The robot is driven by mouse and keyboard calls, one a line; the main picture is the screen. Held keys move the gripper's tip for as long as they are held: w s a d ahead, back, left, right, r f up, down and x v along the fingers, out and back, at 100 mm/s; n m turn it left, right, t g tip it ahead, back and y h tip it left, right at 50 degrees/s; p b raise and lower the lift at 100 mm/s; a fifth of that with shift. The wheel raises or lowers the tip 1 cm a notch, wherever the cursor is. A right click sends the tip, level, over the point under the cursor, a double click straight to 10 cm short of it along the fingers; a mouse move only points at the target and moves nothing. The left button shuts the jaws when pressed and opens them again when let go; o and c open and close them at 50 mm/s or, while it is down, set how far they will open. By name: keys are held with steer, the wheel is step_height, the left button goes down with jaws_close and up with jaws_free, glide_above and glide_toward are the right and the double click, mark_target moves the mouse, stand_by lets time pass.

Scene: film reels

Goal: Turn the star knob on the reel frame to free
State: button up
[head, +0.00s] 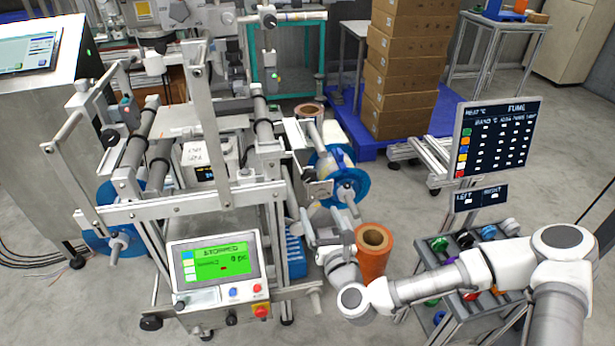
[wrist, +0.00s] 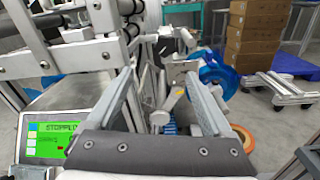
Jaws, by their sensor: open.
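The reel frame (head: 140,212) is a grey metal machine with blue reels at its sides. The right blue reel (head: 322,162) has a grey hub with a knob-like end (head: 346,193). I cannot tell for sure which part is the star knob or how it is set. My gripper (head: 308,218) is beside the frame's right side, below and left of that reel. In the wrist view my gripper (wrist: 160,76) is open, its two fingers apart. A pale handle-like part (wrist: 173,100) shows between the fingers; I see no contact with it. The blue reel (wrist: 214,76) is beyond the right finger.
A control panel (head: 214,265) with a green screen reading STOPPED is at the frame's front. An orange roll (head: 373,255) stands close to my wrist on the right. A rack (head: 435,285) of coloured spools is under my arm. Boxes (head: 402,75) stand on a blue pallet behind.

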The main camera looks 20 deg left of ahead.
mark_target(307, 171)
steer(key=shift+m+t+h, duration=0.3)
steer(key=shift+m+h, duration=0.1)
steer(key=shift+m, duration=0.2)
steer(key=b+x, duration=0.3)
steer(key=x, duration=1.4)
steer(key=shift+w, duration=0.25)
jaws_close()
